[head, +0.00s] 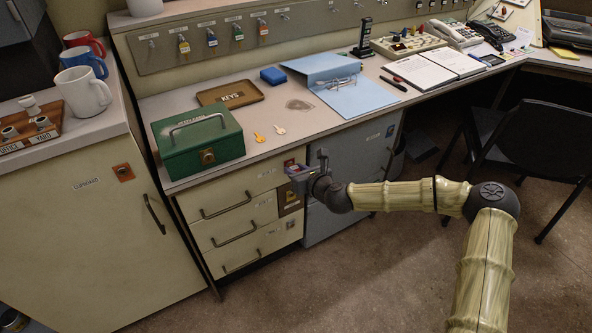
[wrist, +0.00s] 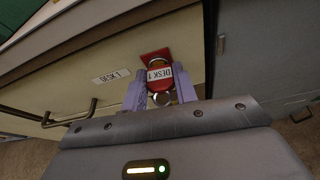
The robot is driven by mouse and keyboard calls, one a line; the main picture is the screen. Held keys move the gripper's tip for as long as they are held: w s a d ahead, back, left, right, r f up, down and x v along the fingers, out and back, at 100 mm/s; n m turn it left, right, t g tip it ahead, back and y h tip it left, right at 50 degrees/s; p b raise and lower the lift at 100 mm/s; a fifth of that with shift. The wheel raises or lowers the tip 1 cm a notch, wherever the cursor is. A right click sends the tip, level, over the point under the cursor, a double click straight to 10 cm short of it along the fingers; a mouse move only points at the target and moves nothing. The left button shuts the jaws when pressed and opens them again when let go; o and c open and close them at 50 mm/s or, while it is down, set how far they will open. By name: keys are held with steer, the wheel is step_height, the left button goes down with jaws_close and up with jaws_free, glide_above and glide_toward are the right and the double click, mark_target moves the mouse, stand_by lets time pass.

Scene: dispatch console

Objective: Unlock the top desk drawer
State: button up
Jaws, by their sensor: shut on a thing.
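The top desk drawer (head: 240,191) is cream, closed, with a bar handle. In the wrist view its front (wrist: 125,62) carries a "DESK 1" label (wrist: 111,76). A red lock plate (wrist: 153,54) sits near the drawer's right end. My gripper (head: 296,172) is at that end; in the wrist view its purple fingers (wrist: 160,92) are shut on a key with a red "DESK 1" tag (wrist: 159,74). The tag lines up with the plate, very close to it. The key's tip is hidden, so I cannot tell whether it is in the lock.
A green cash box (head: 199,145) stands on the desktop above the drawer. Other keys hang on the wall rail (head: 160,58). A grey cabinet (head: 345,165) adjoins the drawers on the right. The floor in front is clear.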

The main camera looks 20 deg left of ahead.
steer(key=shift+w, duration=0.1)
steer(key=shift+m, duration=0.3)
steer(key=shift+r, duration=0.1)
steer(key=o, duration=1)
steer(key=shift+c, duration=0.2)
